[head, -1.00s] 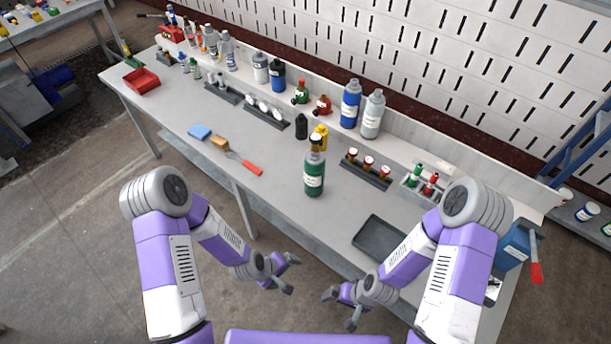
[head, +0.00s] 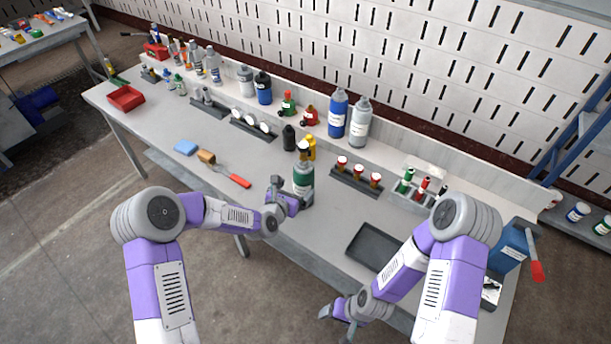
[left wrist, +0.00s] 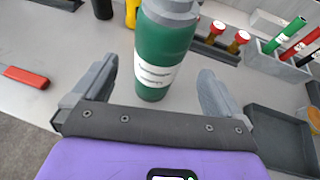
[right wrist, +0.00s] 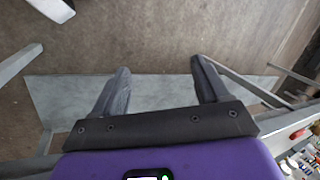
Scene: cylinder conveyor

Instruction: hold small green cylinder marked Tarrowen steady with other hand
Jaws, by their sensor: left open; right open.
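A yellow bottle (head: 310,147) and black bottle (head: 289,138) stand close behind the cylinder. A rack of red-capped vials (head: 357,182) is to its right, a dark tray (head: 374,247) nearer right.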

